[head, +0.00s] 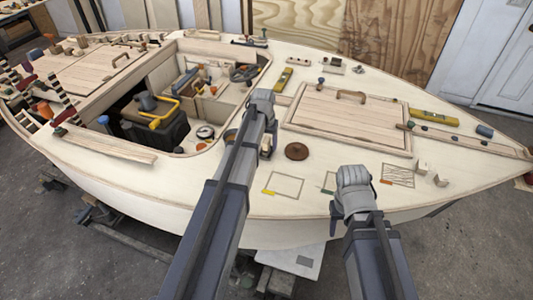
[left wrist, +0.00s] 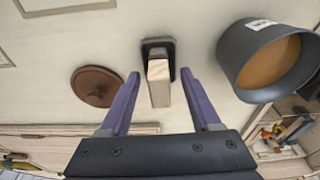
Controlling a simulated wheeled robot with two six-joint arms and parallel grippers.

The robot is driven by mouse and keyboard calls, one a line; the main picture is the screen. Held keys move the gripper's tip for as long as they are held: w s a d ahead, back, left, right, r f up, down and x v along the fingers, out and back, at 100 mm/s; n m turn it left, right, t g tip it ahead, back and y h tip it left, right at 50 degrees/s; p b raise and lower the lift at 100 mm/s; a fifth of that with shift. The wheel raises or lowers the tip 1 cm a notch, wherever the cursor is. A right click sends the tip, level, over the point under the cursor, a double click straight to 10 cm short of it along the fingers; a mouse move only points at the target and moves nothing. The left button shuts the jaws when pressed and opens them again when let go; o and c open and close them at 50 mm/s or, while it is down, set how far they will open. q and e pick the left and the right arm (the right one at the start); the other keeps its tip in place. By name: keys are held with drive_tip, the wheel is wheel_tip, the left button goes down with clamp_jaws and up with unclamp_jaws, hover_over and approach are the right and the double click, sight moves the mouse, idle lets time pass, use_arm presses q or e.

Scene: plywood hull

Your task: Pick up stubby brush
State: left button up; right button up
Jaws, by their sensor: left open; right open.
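The stubby brush, seen in the left wrist view (left wrist: 159,84), appears to stand upright on the pale deck, with a light wooden handle toward the camera and a dark base below. In the head view, a pale part of it (head: 266,144) shows beside my left arm. My left gripper (left wrist: 160,73) is open, with one finger on each side of the brush and visible gaps between. In the head view my left gripper (head: 264,128) is partly hidden by its own wrist. My right gripper (head: 338,212) is low over the near deck edge, open, its fingers mostly hidden.
A dark grey pot (left wrist: 268,60) with a tan inside stands close right of the brush. A brown disc (head: 296,151) lies nearby on the deck. A hatch panel (head: 345,118) lies beyond. The open cockpit (head: 185,95) with tools is to the left.

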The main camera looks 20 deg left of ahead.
use_arm(q)
clamp_jaws()
idle(0.6)
